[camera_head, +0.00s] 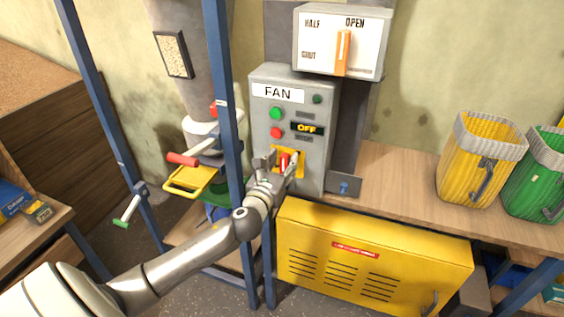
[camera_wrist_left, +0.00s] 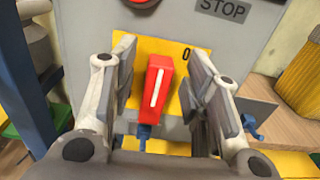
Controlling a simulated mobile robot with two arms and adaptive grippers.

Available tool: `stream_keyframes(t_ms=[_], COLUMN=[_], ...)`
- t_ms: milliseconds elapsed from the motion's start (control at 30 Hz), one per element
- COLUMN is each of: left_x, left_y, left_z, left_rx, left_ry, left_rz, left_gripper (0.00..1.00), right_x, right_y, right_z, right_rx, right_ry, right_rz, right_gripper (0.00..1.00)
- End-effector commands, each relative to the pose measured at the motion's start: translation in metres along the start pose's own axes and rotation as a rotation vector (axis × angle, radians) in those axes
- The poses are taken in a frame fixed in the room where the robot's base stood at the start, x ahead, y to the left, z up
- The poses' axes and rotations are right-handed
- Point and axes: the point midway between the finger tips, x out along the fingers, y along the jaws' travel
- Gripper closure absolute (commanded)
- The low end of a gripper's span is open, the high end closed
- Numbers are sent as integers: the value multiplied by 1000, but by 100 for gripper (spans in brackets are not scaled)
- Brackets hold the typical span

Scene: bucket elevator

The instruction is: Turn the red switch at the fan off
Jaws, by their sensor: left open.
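The grey fan box (camera_head: 316,165) carries a "FAN" label, green and red buttons and a small display reading "OFF". The red switch (camera_head: 283,163) sits on a yellow plate low on the box's front. In the left wrist view the red switch (camera_wrist_left: 157,88) has a white line on its handle and leans slightly right at the top; an "O" mark shows to its upper right on the yellow plate (camera_wrist_left: 184,50). My left gripper (camera_head: 279,166) is open at the switch. In the wrist view its fingers (camera_wrist_left: 160,95) stand on either side of the handle, with visible gaps. My right gripper is not in view.
A blue post (camera_head: 222,100) stands just left of the box. A lever box marked "HALF" and "OPEN" (camera_head: 316,50) is above. A yellow cabinet (camera_head: 375,250) is below. Yellow (camera_head: 470,165) and green (camera_head: 537,180) baskets stand on the wooden bench (camera_head: 395,180) at the right.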

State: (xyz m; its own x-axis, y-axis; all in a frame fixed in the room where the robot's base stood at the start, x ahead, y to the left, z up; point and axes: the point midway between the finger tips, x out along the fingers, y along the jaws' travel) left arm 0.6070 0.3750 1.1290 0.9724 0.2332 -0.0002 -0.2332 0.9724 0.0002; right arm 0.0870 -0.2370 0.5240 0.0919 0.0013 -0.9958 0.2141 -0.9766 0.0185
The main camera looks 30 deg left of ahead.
Motion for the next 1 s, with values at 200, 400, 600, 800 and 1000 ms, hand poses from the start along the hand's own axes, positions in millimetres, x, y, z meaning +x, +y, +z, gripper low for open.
stream_keyframes(t_ms=[200,400,600,800,1000], left_x=[0,0,0,0,0], left_y=[0,0,0,2,5], left_z=[0,0,0,0,-1], left_rx=[0,0,-3,-47,-163], left_ry=[0,0,0,0,1], left_rz=[0,0,1,1,1], left_gripper=[67,93,100,100,100], right_x=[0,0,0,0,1], right_y=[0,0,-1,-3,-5], right_z=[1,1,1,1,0], right_rx=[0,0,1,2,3], right_ry=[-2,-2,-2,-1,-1], right_rz=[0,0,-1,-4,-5], right_gripper=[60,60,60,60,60])
